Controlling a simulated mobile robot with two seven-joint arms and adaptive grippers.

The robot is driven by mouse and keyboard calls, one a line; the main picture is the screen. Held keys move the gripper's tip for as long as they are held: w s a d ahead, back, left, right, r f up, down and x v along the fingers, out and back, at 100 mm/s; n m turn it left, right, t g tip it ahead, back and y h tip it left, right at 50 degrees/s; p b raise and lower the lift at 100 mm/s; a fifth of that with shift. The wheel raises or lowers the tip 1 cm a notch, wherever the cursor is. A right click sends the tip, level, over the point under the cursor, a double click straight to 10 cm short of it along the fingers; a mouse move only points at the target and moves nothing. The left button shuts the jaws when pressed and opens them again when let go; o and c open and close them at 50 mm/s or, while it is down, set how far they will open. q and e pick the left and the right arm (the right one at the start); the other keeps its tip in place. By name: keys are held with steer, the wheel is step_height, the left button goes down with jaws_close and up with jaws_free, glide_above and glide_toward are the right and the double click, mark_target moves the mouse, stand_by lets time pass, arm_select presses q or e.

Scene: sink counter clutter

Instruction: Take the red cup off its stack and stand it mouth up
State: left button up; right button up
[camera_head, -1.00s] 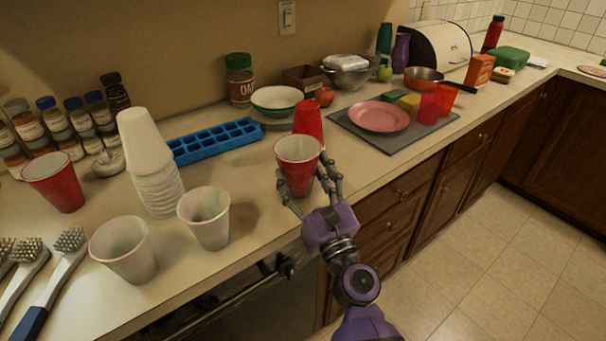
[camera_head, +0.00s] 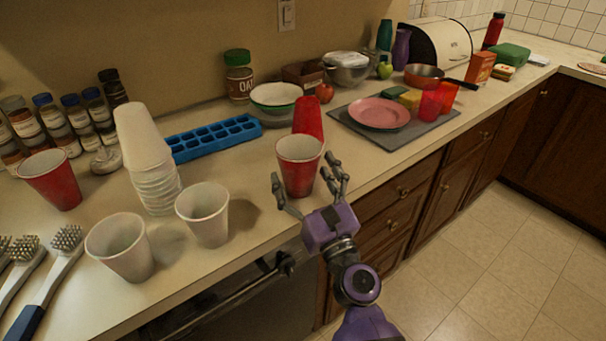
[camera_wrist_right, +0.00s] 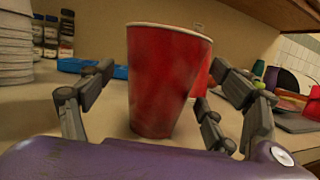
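A red cup with a white inside (camera_head: 299,168) stands upright, mouth up, on the counter near its front edge. It fills the middle of the right wrist view (camera_wrist_right: 163,85). My right gripper (camera_head: 307,174) is open, its fingers on either side of this cup. In the wrist view the fingers (camera_wrist_right: 160,98) stand apart from the cup's sides. Another red cup (camera_head: 308,118), mouth down, is right behind it and partly hidden. A third red cup (camera_head: 52,183) stands mouth up at the far left. My left gripper is not in view.
A stack of white cups (camera_head: 157,185) and two loose white cups (camera_head: 205,218) (camera_head: 122,250) stand to the left. A blue ice tray (camera_head: 215,138) and a bowl (camera_head: 276,98) lie behind. A grey mat (camera_head: 415,137) with a pink plate (camera_head: 379,114) is to the right. Brushes (camera_head: 50,275) lie front left.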

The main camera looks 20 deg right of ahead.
stand_by(0.3)
step_height(320, 180, up, 10)
stand_by(0.6)
